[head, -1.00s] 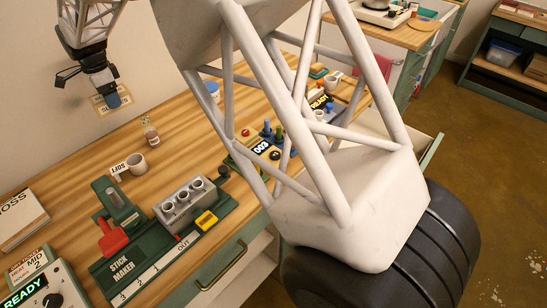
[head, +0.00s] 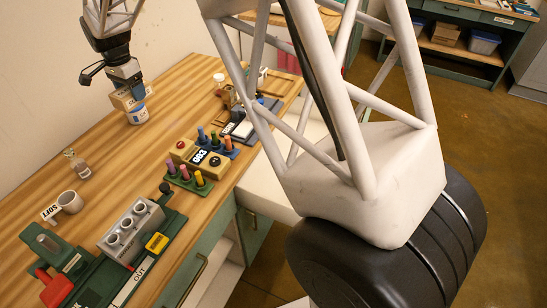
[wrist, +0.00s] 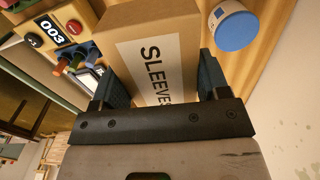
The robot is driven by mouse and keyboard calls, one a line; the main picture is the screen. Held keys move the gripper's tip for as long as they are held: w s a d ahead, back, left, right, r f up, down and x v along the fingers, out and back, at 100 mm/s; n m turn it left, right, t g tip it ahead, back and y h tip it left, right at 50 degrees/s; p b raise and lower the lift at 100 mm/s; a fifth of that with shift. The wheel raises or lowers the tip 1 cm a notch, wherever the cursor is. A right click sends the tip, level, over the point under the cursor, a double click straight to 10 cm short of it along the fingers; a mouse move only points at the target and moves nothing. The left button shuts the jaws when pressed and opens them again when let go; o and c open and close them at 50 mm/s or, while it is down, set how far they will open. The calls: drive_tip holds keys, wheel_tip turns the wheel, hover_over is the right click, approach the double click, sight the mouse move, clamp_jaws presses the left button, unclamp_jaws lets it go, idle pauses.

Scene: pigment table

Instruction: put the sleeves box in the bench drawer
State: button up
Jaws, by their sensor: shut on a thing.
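The sleeves box (wrist: 152,50) is a brown carton with a white label reading "SLEEVES". It sits between the two fingers of my gripper (wrist: 160,85) in the wrist view. In the head view my gripper (head: 133,92) is at the back of the bench, near the wall, shut on the box (head: 122,99). The box appears just above or behind a white jar there; I cannot tell whether it touches the bench. A pale, open drawer-like space (head: 268,182) shows at the bench front, partly hidden by my arm's white frame.
The blue-lidded jar (wrist: 236,26) is close beside the box; it also shows in the head view (head: 138,116). The button panel (head: 203,158), colored pegs, stick maker (head: 130,230), mug (head: 70,201) and small bottle (head: 77,165) stand on the bench. Bare wood lies between them and the wall.

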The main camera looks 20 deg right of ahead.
drive_tip(key=s+d, duration=0.3)
drive_tip(key=d, duration=1.3)
drive_tip(key=s+d, duration=0.2)
drive_tip(key=d, duration=1.4)
drive_tip(key=s+d+f+n, duration=0.1)
drive_tip(key=s+d, duration=0.8)
drive_tip(key=d, duration=0.2)
drive_tip(key=s+d+f, duration=0.1)
drive_tip(key=s+d, duration=0.8)
drive_tip(key=d, duration=0.3)
drive_tip(key=f, duration=2.7)
drive_tip(key=shift+w+a, duration=0.2)
drive_tip(key=w+d, duration=0.2)
drive_tip(key=w, duration=0.3)
drive_tip(key=w+d+f, duration=0.1)
drive_tip(key=w+d, duration=0.1)
drive_tip(key=w, duration=0.3)
drive_tip(key=w+d, duration=0.2)
drive_tip(key=w, duration=0.2)
drive_tip(key=shift+w+f, duration=0.2)
drive_tip(key=shift+w, duration=0.2)
